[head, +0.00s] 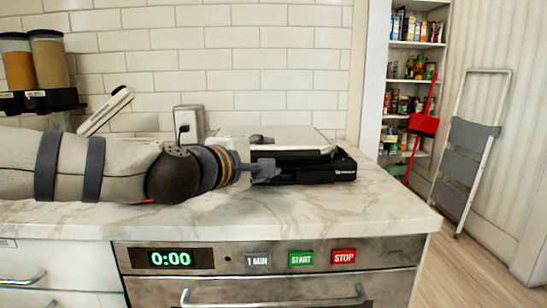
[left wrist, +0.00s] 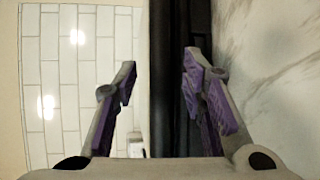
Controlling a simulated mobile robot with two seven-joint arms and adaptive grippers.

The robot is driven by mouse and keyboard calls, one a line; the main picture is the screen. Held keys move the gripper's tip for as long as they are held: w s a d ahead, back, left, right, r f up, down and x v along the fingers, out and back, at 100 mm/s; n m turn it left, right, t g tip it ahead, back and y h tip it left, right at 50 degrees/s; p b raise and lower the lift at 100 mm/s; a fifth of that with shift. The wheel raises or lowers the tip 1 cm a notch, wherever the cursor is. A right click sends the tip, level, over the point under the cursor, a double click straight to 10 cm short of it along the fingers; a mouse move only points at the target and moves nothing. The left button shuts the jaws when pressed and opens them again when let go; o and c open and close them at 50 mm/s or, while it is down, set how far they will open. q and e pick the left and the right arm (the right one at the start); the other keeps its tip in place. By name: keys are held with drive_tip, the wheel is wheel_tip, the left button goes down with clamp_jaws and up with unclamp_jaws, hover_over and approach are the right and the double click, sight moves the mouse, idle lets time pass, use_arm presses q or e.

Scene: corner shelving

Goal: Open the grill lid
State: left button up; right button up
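The grill (head: 318,168) is a low black appliance with a silver top on the marble counter. Its lid (head: 300,142) looks shut, lying flat; my arm covers the grill's left part. My left gripper (head: 265,170) is at the grill's front left, level with its front edge. In the left wrist view, the left gripper (left wrist: 160,72) is open with purple pads apart. The dark grill edge (left wrist: 170,35) runs between and behind the fingers; I cannot tell if they touch it. My right gripper is not in view.
The counter (head: 370,205) is clear in front and to the right of the grill. A wall outlet (head: 188,124) is behind my arm, and dispensers (head: 48,62) stand at the left. An oven front (head: 270,260) lies below. A stepladder (head: 470,150) leans at the right.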

sight(269, 155)
use_arm(q)
drive_tip(key=shift+x, duration=1.7)
clamp_jaws()
drive_tip(key=shift+r, duration=0.1)
